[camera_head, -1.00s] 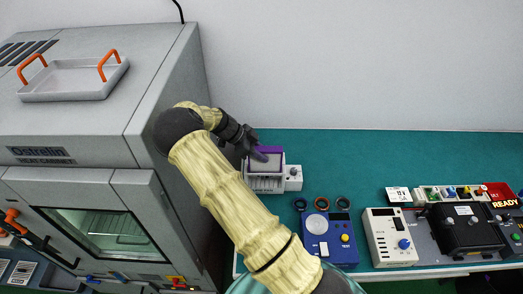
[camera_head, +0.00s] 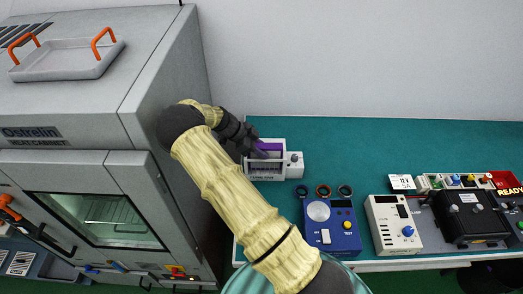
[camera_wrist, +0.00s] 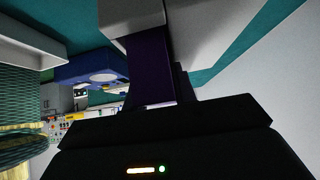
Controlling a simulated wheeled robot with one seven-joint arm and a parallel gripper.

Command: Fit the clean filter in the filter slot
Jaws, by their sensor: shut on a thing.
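The clean filter (camera_head: 272,146), a panel with a purple top edge, sits upright and low in the white slotted housing (camera_head: 268,172) on the teal bench. Only its upper part shows; its lower part is hidden by the housing. My gripper (camera_head: 260,149) is shut on the filter's top edge from the left side. In the wrist view a dark purple surface (camera_wrist: 150,70) runs up from my gripper to a pale block; whether the filter is fully seated cannot be told.
A grey oven-like cabinet (camera_head: 160,110) with a tray (camera_head: 68,66) on top stands close left of my arm. A blue tester (camera_head: 331,228), a white meter (camera_head: 393,226) and a black case (camera_head: 468,224) stand to the right.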

